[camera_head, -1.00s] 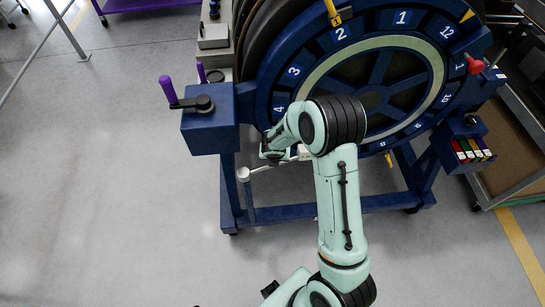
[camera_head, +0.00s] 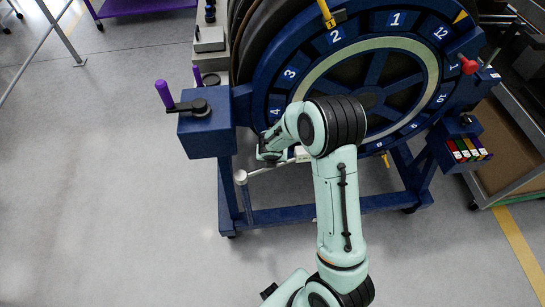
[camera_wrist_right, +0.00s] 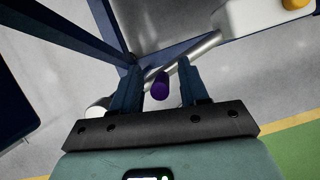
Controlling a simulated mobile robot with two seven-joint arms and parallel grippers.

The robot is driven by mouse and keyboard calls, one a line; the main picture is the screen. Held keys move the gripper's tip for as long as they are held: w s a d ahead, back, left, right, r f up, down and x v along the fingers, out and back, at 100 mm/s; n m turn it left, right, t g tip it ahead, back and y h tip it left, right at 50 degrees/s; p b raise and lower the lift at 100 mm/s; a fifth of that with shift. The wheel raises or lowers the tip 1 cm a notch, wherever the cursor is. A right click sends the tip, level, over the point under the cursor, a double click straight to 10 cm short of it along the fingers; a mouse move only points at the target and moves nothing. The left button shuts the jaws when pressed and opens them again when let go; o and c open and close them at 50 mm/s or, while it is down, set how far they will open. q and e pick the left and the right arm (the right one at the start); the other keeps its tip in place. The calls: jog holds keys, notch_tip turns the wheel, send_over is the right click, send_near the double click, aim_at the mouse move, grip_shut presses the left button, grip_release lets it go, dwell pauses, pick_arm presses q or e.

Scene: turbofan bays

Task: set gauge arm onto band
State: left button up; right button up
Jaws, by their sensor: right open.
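The gauge arm, a thin rod with white ends (camera_head: 241,176), lies low in front of the blue stand in the head view. In the right wrist view its silver rod (camera_wrist_right: 208,47) runs diagonally past my fingertips, from a white round end (camera_wrist_right: 96,110) to a white box with an orange knob (camera_wrist_right: 262,15). A purple cylinder (camera_wrist_right: 160,88) shows between the fingers. My right gripper (camera_wrist_right: 159,68) is open around the rod's line; contact cannot be told. The band appears to be the pale ring (camera_head: 425,65) on the numbered wheel. My left gripper is out of view.
The blue stand (camera_head: 280,215) carries the wheel. A blue box with a purple-handled crank (camera_head: 205,125) stands left of it, and a rack of coloured tabs (camera_head: 467,150) right. A cart (camera_head: 505,160) is at far right.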

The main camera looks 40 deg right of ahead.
pick_arm(q)
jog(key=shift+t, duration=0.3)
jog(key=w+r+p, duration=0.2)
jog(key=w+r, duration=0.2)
jog(key=shift+p, duration=0.35)
pick_arm(e)
jog(key=v, duration=1.2)
jog(key=shift+r, duration=0.25)
jog(key=shift+w+d, duration=0.1)
jog(key=s+a+f+m+g+y, duration=0.1)
jog(key=s+a+f+m, duration=0.4)
jog(key=m, duration=0.5)
jog(key=s+a+f+m+g+y, duration=0.1)
jog(key=s+a+f+m+y, duration=0.2)
jog(key=a+f+m, duration=0.6)
jog(key=s+a+f+m+g+y, duration=0.1)
jog(key=s+a+f+m+y, duration=0.2)
jog(key=s+a+f+m, duration=0.4)
notch_tip(320, 180, down, 5)
jog(key=m, duration=0.4)
jog(key=shift+s+a+r+m, duration=0.2)
jog(key=shift+s+a+m, duration=0.15)
jog(key=shift+a+m, duration=0.05)
